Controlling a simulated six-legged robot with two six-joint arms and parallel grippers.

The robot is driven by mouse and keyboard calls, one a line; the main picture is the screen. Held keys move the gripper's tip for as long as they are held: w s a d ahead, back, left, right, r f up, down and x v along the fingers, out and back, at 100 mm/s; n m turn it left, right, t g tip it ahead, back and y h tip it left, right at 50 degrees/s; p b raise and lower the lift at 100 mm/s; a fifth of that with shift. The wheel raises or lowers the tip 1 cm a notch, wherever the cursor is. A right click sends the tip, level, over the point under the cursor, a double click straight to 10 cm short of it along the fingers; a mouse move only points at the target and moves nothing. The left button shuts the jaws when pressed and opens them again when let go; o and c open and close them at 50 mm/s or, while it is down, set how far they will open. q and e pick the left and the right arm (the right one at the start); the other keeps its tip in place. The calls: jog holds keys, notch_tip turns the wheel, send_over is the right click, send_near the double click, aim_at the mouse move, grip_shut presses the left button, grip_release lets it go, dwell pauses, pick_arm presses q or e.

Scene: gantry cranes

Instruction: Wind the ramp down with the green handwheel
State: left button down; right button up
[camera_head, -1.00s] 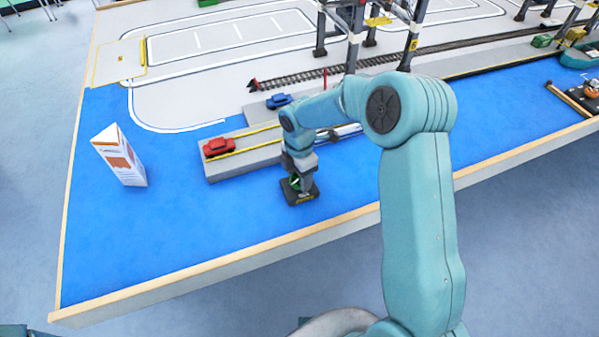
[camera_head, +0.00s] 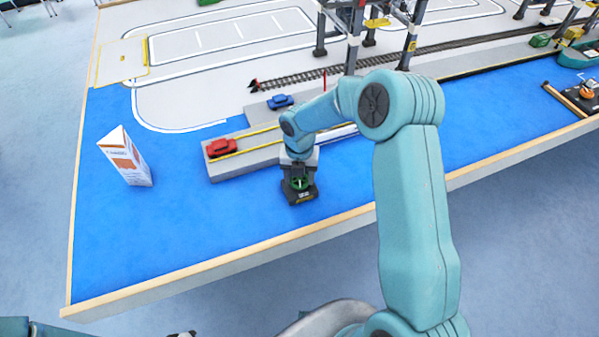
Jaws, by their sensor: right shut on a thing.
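The green handwheel (camera_head: 300,183) sits on a small black base (camera_head: 301,197) on the blue mat, near the table's front edge. My right gripper (camera_head: 299,177) reaches down from behind and is shut on the handwheel; its fingers are small and partly hidden. A grey strip with yellow lines (camera_head: 262,147) lies just behind the base, with a red car (camera_head: 221,148) on its left end. I cannot tell for sure which part is the ramp or how it is tilted. Part of my left arm shows at the bottom left; its jaws are not seen.
A white and orange box (camera_head: 125,158) stands on the blue mat at the left. A blue car (camera_head: 280,101) and rail track (camera_head: 310,76) lie behind the strip. Crane legs (camera_head: 353,45) rise farther back. The mat's front left is clear.

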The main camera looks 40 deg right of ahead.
aim_at(299, 179)
jog(key=shift+w+r+n+p, duration=0.15)
jog(key=shift+n+p, duration=0.1)
jog(key=shift+n, duration=0.45)
jog(key=shift+r+n+p, duration=0.1)
jog(key=shift+n+p, duration=0.1)
jog(key=shift+n, duration=0.5)
jog(key=o, duration=0.8)
jog(key=shift+c, duration=0.2)
jog(key=o, duration=0.3)
jog(key=shift+f, duration=0.1)
notch_tip(299, 179, up, 16)
jog(key=shift+b, duration=0.4)
